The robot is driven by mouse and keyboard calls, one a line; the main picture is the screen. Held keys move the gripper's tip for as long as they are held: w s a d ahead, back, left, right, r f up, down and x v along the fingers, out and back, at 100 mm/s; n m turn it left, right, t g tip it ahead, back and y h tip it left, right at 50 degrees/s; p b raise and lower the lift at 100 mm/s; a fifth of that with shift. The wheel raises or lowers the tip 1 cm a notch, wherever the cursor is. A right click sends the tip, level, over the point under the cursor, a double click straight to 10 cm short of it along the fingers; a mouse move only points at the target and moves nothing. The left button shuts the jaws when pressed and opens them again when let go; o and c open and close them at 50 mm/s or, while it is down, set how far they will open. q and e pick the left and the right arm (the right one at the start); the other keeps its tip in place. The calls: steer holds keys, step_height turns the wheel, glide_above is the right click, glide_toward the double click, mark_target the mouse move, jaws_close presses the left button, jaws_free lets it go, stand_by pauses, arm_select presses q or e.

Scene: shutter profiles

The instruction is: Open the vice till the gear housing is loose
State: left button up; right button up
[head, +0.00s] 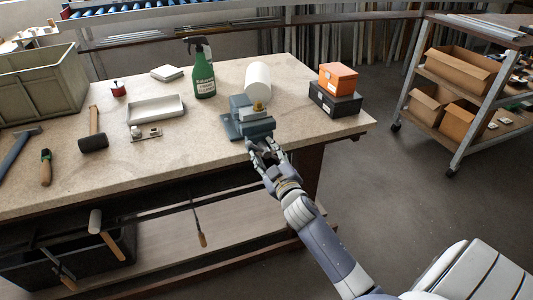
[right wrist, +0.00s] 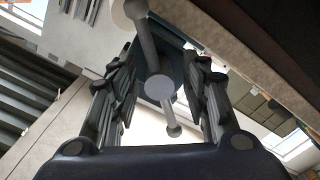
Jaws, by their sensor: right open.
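The blue-grey vice (head: 246,124) stands at the front edge of the bench, right of the middle. A small brass-coloured piece, apparently the gear housing (head: 257,106), shows at the top of its jaws; whether it is clamped cannot be told. My right gripper (head: 264,150) is at the vice's front end, just off the bench edge. In the right wrist view its fingers are open on both sides of the vice's handle bar (right wrist: 149,45) and round screw end (right wrist: 160,88). The bar is tilted and has knobbed ends. Gaps show between fingers and bar. My left gripper is out of view.
On the bench (head: 190,150), a green spray bottle (head: 203,78), a white roll (head: 258,78) and orange (head: 338,78) and black boxes (head: 335,101) stand near the vice. A metal tray (head: 155,110) and a mallet (head: 93,135) lie left.

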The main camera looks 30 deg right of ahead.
jaws_close()
steer(key=shift+n, duration=0.4)
steer(key=n+p, duration=0.1)
steer(key=n, duration=0.3)
steer(key=n+p, duration=0.1)
steer(key=n, duration=0.9)
steer(key=shift+r+n+p, duration=0.1)
steer(key=shift+n+p, duration=0.7)
steer(key=shift+n, duration=1.7)
